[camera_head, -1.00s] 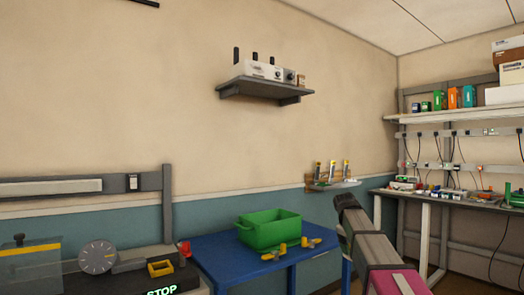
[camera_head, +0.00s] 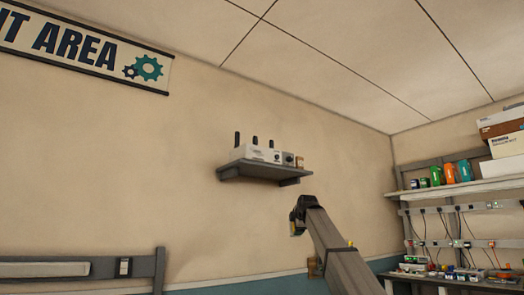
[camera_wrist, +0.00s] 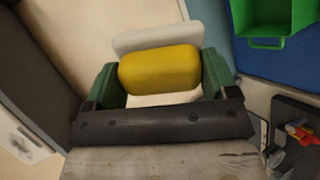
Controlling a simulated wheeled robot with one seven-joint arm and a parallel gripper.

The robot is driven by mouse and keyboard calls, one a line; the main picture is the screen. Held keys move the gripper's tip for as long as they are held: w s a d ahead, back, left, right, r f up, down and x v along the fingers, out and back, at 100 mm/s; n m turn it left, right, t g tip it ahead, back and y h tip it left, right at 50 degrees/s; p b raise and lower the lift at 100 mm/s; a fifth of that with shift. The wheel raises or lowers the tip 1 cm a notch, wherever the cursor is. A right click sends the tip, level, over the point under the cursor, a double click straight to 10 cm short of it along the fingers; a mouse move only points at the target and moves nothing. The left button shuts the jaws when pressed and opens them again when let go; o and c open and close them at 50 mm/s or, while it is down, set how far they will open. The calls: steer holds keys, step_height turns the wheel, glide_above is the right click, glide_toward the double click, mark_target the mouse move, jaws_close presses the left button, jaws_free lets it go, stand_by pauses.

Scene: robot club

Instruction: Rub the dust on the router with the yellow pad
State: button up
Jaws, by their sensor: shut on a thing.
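The router (camera_head: 257,153) is a pale box with dark antennas on a grey wall shelf (camera_head: 262,174) in the head view. Dust on it is too small to make out. My gripper (camera_wrist: 160,76) is shut on the yellow pad (camera_wrist: 160,68), held between its green fingers in the wrist view. A pale, rounded piece shows behind the pad. In the head view my gripper (camera_head: 297,217) is below and to the right of the shelf, apart from the router. The pad is hard to make out there.
A small box with a dial (camera_head: 288,158) and a small jar (camera_head: 299,162) stand right of the router. A workbench shelf (camera_head: 470,188) with boxes is at the right. The wrist view shows a green bin (camera_wrist: 270,42). The wall around the router is clear.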

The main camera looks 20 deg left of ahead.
steer(key=s+a+r+n+y, duration=0.1)
steer(key=a+r+n+y, duration=0.3)
steer(key=r, duration=0.9)
steer(key=s+a+r+m+y, duration=0.1)
steer(key=a+r+y, duration=0.1)
steer(key=a+r, duration=0.8)
steer(key=s+a+r+n+y, duration=0.1)
steer(key=a+r+n+y, duration=0.15)
steer(key=r, duration=1.35)
steer(key=shift+x, duration=2.75)
steer(key=shift+w+a, duration=0.55)
steer(key=shift+w, duration=0.25)
steer(key=shift+d, duration=0.1)
steer(key=shift+w+d, duration=1.1)
steer(key=shift+w, duration=0.25)
steer(key=shift+w+d, duration=1.15)
steer(key=shift+w, duration=0.2)
steer(key=shift+w+d, duration=1.1)
steer(key=shift+w, duration=0.25)
steer(key=shift+s+a, duration=2.4)
steer(key=shift+s, duration=0.3)
steer(key=shift+s+a, duration=1.1)
steer(key=shift+s, duration=0.3)
steer(key=shift+d, duration=0.1)
